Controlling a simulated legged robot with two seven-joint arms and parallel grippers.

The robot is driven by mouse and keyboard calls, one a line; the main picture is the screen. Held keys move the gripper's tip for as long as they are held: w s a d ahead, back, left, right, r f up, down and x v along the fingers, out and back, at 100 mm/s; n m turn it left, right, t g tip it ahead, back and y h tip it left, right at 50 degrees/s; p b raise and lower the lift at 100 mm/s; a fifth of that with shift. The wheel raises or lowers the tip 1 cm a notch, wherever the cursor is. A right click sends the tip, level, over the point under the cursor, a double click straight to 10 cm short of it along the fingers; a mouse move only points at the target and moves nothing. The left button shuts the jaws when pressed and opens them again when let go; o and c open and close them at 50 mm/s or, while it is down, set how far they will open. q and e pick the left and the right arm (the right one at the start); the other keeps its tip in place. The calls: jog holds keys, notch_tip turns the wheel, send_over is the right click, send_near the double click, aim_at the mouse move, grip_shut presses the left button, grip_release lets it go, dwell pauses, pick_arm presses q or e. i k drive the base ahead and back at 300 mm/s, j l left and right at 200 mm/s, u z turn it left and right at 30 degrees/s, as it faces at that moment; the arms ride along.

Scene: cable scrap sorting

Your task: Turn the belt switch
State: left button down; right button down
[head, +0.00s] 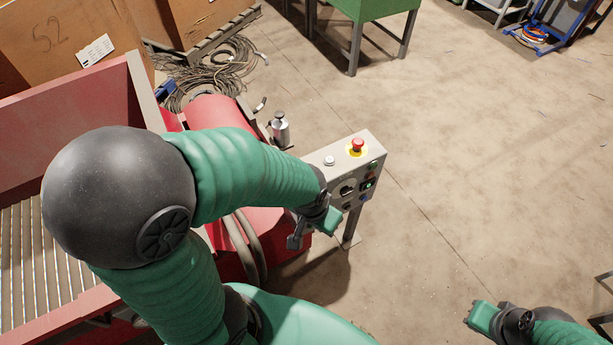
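A grey control box (340,163) stands on a post right of the red machine. Its side panel carries a dark round knob on a pale plate (347,187), which looks like the belt switch; its exact setting is too small to read. My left gripper (314,228) is in front of and just below the panel's left end, close to the knob. I cannot tell whether it touches the box, and nothing is visibly held. My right gripper (486,318) is low at the right, far from the box, seen partly from above.
A red emergency button (357,146) on a yellow base and a white button (329,160) sit on the box's top. Small coloured buttons surround the knob. A red machine (260,225) stands left, coiled cables (215,70) behind. The floor (480,170) at right is clear.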

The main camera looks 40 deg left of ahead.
aim_at(346, 190)
jog(key=u, duration=0.8)
jog(key=i+z, duration=0.15)
jog(key=i, duration=0.35)
jog(key=l+z, duration=0.2)
jog(key=l, duration=0.15)
